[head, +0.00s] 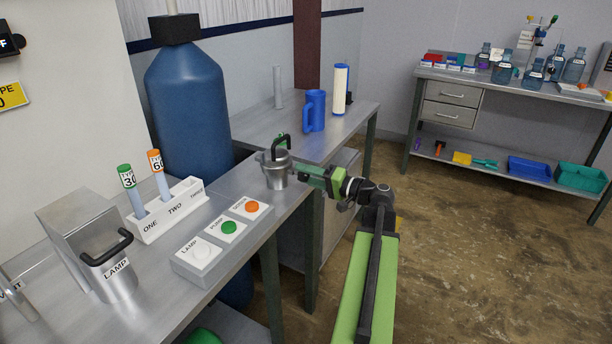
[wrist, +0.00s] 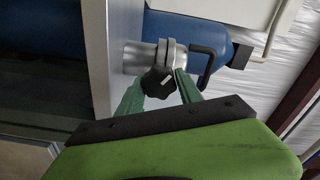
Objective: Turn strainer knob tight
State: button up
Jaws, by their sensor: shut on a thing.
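The strainer (head: 275,172) is a small metal pot with a black loop handle, upright near the bench's right edge. In the wrist view the strainer (wrist: 138,57) appears sideways, with its black lobed knob (wrist: 158,82) facing me. My gripper (head: 298,172) reaches the strainer from the right. In the wrist view the green fingers of my gripper (wrist: 160,88) sit on either side of the knob and are shut on it. The knob is not clearly visible in the head view. I cannot tell how tight it is.
A control box (head: 222,238) with lamp, pump and other buttons and a white tube rack (head: 168,215) stand left of the strainer. A large blue tank (head: 188,100) is behind. A blue jug (head: 314,111) stands on the far bench. The floor at right is clear.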

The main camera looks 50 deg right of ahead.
jog(key=m, duration=0.5)
jog(key=shift+f, duration=0.1)
jog(key=m, duration=0.5)
jog(key=shift+f+m, duration=0.1)
jog(key=shift+m, duration=0.3)
jog(key=o, duration=1.4)
jog(key=v, duration=1.7)
jog(key=shift+s, duration=0.25)
